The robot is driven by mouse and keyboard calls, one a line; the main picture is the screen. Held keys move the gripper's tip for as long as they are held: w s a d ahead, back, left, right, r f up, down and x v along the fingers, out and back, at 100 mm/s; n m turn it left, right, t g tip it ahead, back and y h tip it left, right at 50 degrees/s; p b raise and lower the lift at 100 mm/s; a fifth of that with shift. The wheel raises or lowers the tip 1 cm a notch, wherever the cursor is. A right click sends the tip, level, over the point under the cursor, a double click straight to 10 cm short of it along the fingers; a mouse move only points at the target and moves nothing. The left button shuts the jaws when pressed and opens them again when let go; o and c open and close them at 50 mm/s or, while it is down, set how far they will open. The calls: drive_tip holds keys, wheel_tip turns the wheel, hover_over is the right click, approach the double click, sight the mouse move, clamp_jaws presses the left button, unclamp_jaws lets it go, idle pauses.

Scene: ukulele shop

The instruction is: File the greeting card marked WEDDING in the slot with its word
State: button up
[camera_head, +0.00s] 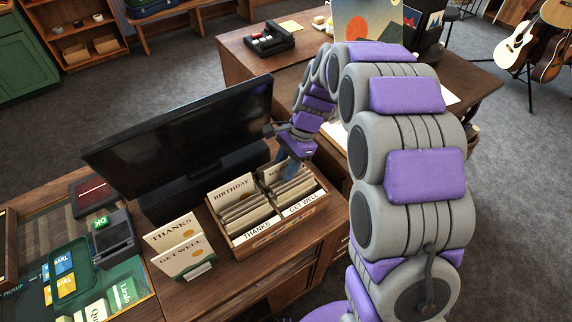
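A wooden card box (322,197) with several slots stands on the counter. Its front labels read THANKS (258,231) and GET WELL (299,207). A card reading BIRTHDAY (233,188) stands at the back left. A card starting with W (271,174) stands at the back right; the rest of its word is hidden by my gripper. My gripper (287,168) points down at the back right part of the box, at or just above the cards. Its fingertips are small and dark here, so I cannot tell whether they are open or hold a card.
Loose THANKS (170,233) and GET WELL (184,258) cards stand upright left of the box. A black monitor (190,135) rises close behind the box. A card terminal (115,236) and a green tray (125,268) lie left. Another desk (236,58) stands behind.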

drive_tip(key=shift+a+r, duration=0.15)
drive_tip(key=shift+a, duration=0.15)
drive_tip(key=p+v, duration=0.2)
drive_tip(key=v, duration=1.5)
drive_tip(key=shift+d, duration=0.25)
drive_tip(key=shift+d, duration=0.1)
drive_tip(key=s+d+f+n+h+b, duration=0.1)
drive_tip(key=s+d+f+n, duration=0.1)
drive_tip(key=s, duration=1)
drive_tip(key=s+d+f+n+h+b, duration=0.1)
drive_tip(key=s+d+f+n, duration=0.2)
drive_tip(key=s, duration=0.8)
drive_tip(key=s+d+f+n+h+b, duration=0.1)
drive_tip(key=s+n, duration=0.5)
drive_tip(key=s, duration=0.6)
drive_tip(key=d+f, duration=0.1)
drive_tip(key=d, duration=0.1)
drive_tip(key=shift+s+d+f+t+h, duration=0.25)
drive_tip(key=shift+s+f+t+h, duration=0.1)
drive_tip(key=shift+t+h, duration=0.05)
